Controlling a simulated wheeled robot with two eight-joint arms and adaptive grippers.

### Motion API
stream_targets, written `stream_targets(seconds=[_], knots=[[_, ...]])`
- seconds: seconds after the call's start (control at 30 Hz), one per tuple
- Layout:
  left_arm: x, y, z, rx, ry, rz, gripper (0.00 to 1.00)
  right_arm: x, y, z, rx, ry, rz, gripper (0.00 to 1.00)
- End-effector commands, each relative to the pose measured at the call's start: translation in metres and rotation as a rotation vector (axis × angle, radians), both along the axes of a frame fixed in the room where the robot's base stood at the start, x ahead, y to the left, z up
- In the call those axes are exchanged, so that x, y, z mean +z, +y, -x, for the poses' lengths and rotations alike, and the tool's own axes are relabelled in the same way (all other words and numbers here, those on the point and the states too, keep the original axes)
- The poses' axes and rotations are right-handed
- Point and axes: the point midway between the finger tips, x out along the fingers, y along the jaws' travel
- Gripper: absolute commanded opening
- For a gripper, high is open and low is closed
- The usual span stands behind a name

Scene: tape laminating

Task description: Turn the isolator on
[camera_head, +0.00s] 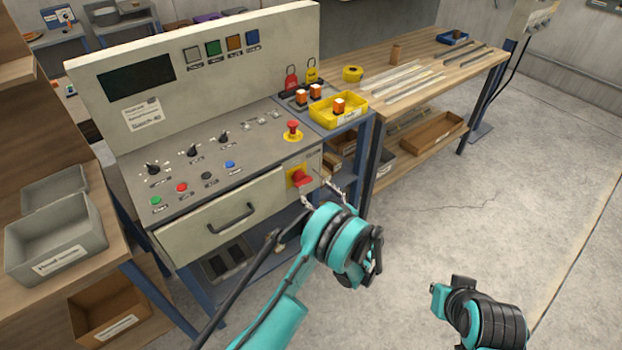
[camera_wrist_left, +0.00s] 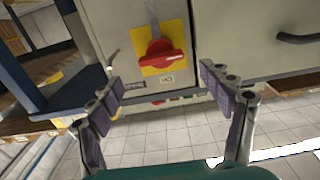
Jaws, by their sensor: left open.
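The isolator is a red rotary handle on a yellow plate on the front of the grey control console, right of the drawer, in the head view (camera_head: 303,178). The left wrist view shows the red handle (camera_wrist_left: 158,57) lying roughly sideways, with a small label below it. My left gripper (camera_head: 322,192) is in front of the isolator. In the left wrist view its fingers (camera_wrist_left: 160,85) are spread wide, with the handle beyond the gap and nothing held between them. My right arm shows at the lower right of the head view, with no fingers visible.
The console (camera_head: 190,110) carries knobs, buttons and a red emergency stop (camera_head: 293,130). A drawer handle (camera_head: 230,218) juts out left of the isolator. A yellow tray (camera_head: 352,112) and a workbench (camera_head: 440,72) stand to the right. The floor at right is clear.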

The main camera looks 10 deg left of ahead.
Motion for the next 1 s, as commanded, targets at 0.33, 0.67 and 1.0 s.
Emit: stream_targets(seconds=[0.33, 0.67, 1.0], knots=[[-0.002, 0.043, -0.032, 0.003, 0.001, 0.001, 0.79, -0.018, 0.0, 0.0, 0.0, 0.0, 0.0, 0.0], [0.0, 0.06, -0.046, 0.001, 0.001, 0.0, 0.79, -0.023, 0.0, 0.0, 0.0, 0.0, 0.0, 0.0], [0.0, 0.059, -0.046, 0.001, 0.002, 0.001, 0.34, -0.022, 0.0, 0.0, 0.0, 0.0, 0.0, 0.0]])
